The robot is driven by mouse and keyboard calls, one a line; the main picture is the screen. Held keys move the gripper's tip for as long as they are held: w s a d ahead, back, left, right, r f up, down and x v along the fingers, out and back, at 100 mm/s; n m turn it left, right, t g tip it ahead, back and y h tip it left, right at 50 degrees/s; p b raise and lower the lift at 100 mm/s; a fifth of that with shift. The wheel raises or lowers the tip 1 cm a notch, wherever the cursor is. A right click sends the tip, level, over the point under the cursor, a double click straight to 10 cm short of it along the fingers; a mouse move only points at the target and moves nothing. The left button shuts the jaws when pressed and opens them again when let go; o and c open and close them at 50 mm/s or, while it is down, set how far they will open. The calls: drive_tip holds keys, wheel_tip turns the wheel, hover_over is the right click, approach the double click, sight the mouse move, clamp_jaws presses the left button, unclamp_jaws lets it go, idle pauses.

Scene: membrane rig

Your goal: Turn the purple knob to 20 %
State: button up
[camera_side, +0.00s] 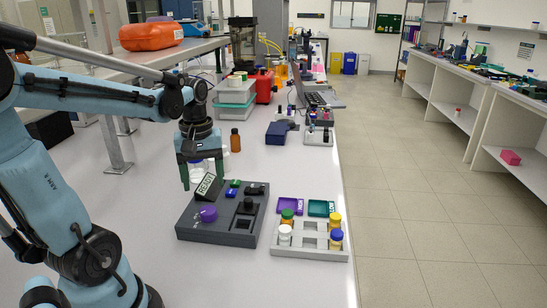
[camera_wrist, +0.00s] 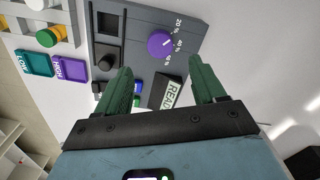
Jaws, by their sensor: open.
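The purple knob (camera_side: 208,214) sits at the front left of the dark grey rig box (camera_side: 222,238). In the wrist view the knob (camera_wrist: 160,44) has percent marks beside it, with 20 % legible; I cannot tell where its pointer stands. A display reading READY (camera_side: 207,186) stands on the box behind the knob, and it also shows in the wrist view (camera_wrist: 168,92).
A grey rack (camera_side: 300,252) with several capped bottles stands right of the box. Purple (camera_side: 290,205) and teal (camera_side: 321,208) trays lie behind it. A brown bottle (camera_side: 235,140) stands behind my gripper. Bare table lies in front of the box.

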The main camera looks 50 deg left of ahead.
drive_tip(key=shift+r, duration=2.05)
